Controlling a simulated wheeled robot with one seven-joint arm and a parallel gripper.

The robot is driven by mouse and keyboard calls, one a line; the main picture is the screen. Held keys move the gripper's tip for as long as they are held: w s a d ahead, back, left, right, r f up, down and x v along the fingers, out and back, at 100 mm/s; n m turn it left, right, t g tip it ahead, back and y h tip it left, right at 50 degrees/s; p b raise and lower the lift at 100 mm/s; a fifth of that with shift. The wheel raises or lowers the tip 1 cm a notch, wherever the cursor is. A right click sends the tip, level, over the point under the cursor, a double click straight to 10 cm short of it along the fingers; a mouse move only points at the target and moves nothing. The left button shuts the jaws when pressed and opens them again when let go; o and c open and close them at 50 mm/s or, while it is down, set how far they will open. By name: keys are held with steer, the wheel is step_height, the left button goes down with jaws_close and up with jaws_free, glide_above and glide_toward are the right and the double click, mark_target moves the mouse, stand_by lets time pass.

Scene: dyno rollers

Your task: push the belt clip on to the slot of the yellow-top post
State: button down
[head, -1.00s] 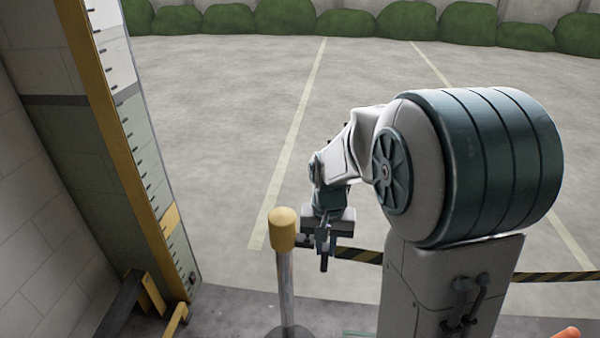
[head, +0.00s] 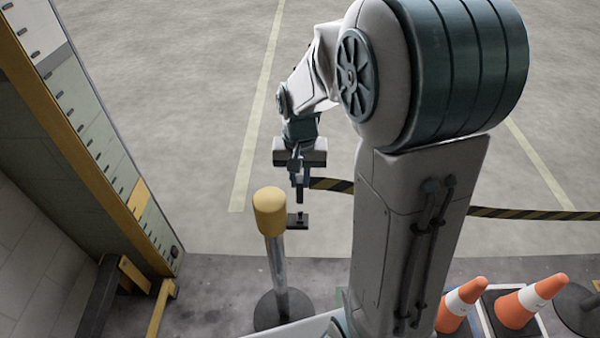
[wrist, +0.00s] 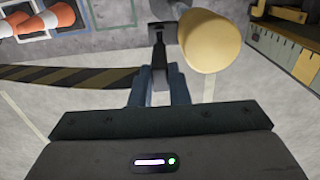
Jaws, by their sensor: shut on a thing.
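The yellow-top post (head: 270,212) stands upright on a round dark base. Its yellow top (wrist: 209,42) is just right of my fingers in the wrist view. My gripper (head: 299,182) is close to the right of the post top in the head view. Its blue fingers (wrist: 160,86) are shut on the dark belt clip (wrist: 159,57), which points away from the palm. A dark block (head: 298,221) shows beside the post, in line with the clip. I cannot tell whether it is the clip's end or the post's slot, or whether they touch.
The black-and-yellow belt (head: 480,212) runs from my gripper to the right, passing behind my arm; it also shows in the wrist view (wrist: 62,76). Orange cones (head: 517,308) stand at the lower right. A yellow-edged wall panel (head: 75,150) is on the left. Open floor lies behind.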

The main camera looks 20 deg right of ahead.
mark_target(300, 196)
steer(key=shift+f+b, duration=1.75)
steer(key=shift+f, duration=0.9)
steer(key=shift+f+b, duration=0.8)
steer(key=shift+f, duration=0.1)
steer(key=c, duration=1.3)
jaws_free()
step_height(300, 196, up, 14)
steer(key=shift+f, duration=0.1)
steer(key=s+f+n+t, duration=0.3)
steer(key=s+f, duration=0.1)
steer(key=s, duration=1)
steer(key=shift+n, duration=0.3)
